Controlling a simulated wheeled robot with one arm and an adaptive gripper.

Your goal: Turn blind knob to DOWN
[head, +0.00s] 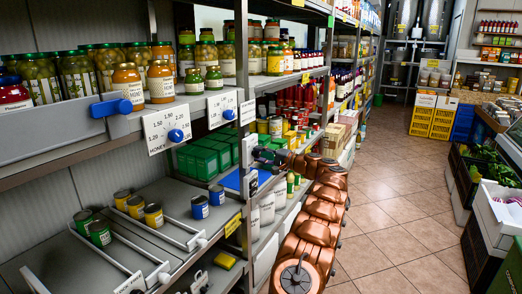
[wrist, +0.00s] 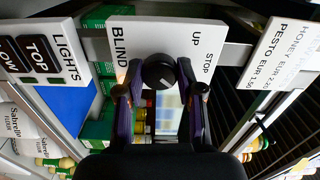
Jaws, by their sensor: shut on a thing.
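The black round blind knob (wrist: 158,70) sits on a white panel (wrist: 125,50) marked BLIND, UP and STOP in the wrist view. No DOWN label can be read; the lower part of the panel is hidden behind my gripper. My gripper (wrist: 161,90) has one finger on each side of the knob and is shut on it. A small pale mark shows on the knob, but its exact pointing is unclear. In the head view my gripper (head: 266,156) is at the shelf front, and the knob is hidden behind it.
A LIGHTS panel (wrist: 62,62) with TOP and LOW switches is left of the knob in the wrist view. A price card (wrist: 283,50) is at right. In the head view, shelves of jars and cans line the left, and the tiled aisle (head: 400,215) is free.

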